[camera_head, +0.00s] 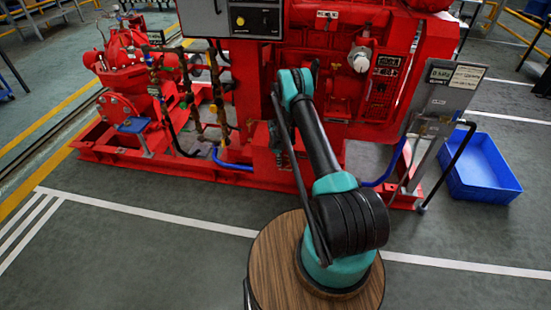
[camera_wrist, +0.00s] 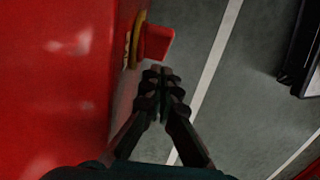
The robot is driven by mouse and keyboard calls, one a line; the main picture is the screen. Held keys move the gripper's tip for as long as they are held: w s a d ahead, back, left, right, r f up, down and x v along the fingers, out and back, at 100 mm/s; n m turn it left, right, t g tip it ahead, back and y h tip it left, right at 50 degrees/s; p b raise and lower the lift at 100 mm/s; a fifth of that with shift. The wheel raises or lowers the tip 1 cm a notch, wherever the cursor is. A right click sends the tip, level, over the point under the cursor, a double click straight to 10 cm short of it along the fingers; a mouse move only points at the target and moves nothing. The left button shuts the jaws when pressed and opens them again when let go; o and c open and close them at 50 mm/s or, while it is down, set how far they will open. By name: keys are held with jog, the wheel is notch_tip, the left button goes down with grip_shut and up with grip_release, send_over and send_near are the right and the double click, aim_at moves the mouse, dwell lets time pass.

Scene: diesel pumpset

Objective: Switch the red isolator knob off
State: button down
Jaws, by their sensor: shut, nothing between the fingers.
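The red isolator knob (camera_wrist: 156,42) juts out from a yellow backing plate (camera_wrist: 138,34) on the side of a red panel (camera_wrist: 60,80) in the wrist view. My gripper (camera_wrist: 160,74) is shut and empty, its fingertips together just below the knob in that picture. The tips look very close to the knob; I cannot tell whether they touch it. In the head view, I cannot make out the knob, and my gripper is not clearly visible beyond my arm.
The red pumpset (camera_head: 190,160) spans the back of the head view. A grey panel on a stand (camera_head: 435,95) and a blue bin (camera_head: 480,165) stand at the right. Blue hoses (camera_head: 390,165) run near the base. The grey floor in front is clear, with white lines.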

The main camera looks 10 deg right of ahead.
jog(key=shift+s+d+f, duration=0.1)
jog(key=shift+d+f, duration=0.15)
jog(key=shift+d, duration=0.1)
